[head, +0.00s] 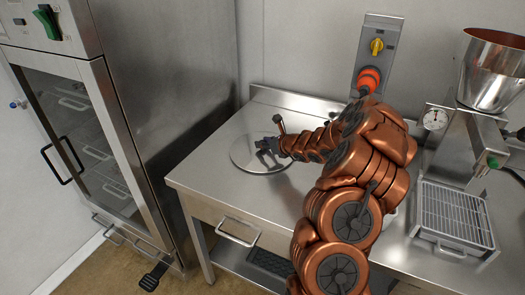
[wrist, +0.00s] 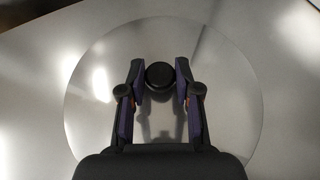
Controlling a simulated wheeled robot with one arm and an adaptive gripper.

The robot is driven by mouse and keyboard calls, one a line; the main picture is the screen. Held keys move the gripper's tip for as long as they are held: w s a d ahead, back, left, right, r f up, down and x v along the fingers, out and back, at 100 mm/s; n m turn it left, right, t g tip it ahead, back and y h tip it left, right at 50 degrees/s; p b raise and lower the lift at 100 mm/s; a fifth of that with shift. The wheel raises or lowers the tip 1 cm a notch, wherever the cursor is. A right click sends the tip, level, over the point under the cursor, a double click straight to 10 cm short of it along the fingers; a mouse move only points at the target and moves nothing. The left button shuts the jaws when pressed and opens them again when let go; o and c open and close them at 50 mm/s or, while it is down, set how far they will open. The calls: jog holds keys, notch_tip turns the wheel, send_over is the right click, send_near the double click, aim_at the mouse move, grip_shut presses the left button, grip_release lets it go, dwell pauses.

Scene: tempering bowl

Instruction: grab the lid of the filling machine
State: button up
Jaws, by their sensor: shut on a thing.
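The lid (head: 243,156) is a round, clear-looking disc at the left part of the steel table in the head view. It also fills much of the wrist view (wrist: 90,100), with a black round knob (wrist: 160,74) near its middle. My gripper (head: 264,144) is over the lid, and in the wrist view its two fingers (wrist: 158,88) are shut on the knob from both sides. The lid looks flat and at or very near the table top; I cannot tell if it touches. The filling machine (head: 462,150) stands at the right, with a shiny open hopper (head: 492,75) on top.
The steel table (head: 210,173) is clear around the lid. A steel cabinet (head: 165,90) with a glass door stands to the left. A wall switch box (head: 377,50) with an orange plug is behind my arm. A grated drip tray (head: 455,213) sits before the machine.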

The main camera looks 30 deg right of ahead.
grip_shut()
jog(key=shift+r, duration=0.1)
